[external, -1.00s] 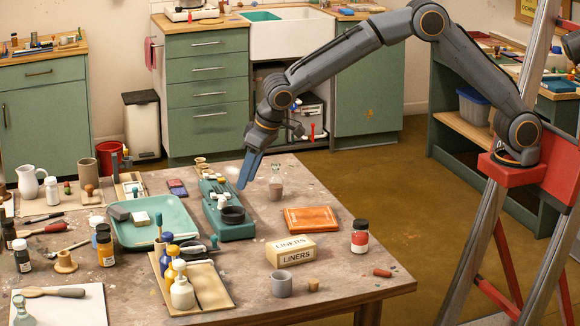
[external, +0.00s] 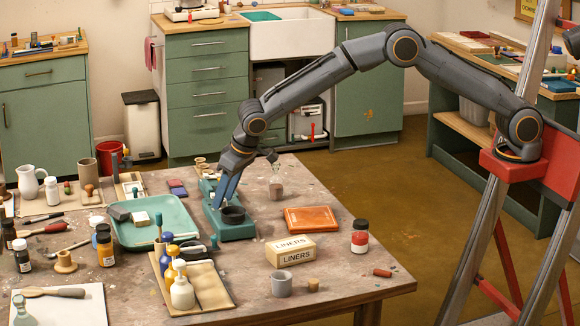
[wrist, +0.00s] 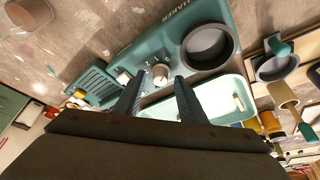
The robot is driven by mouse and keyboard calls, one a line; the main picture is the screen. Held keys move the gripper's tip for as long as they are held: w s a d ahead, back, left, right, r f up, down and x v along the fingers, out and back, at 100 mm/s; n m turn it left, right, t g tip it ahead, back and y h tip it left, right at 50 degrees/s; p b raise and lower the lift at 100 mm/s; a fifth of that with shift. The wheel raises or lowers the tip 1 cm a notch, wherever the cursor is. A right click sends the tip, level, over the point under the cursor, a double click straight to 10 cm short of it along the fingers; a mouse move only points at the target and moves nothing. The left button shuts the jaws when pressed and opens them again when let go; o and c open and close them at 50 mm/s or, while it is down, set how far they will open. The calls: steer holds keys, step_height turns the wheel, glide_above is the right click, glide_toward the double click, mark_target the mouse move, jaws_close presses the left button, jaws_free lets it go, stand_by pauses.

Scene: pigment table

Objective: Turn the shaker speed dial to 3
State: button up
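The teal shaker (external: 236,231) stands on the table, with a dark round cup (external: 233,214) at its near end.
A teal tray (external: 170,233) lies left of the shaker. A glass jar (external: 276,191) stands to its right, with an orange book (external: 312,219) and a liners box (external: 290,250) nearer. A pale switch (wrist: 124,77) sits beside the dial.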

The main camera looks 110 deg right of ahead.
jaws_close()
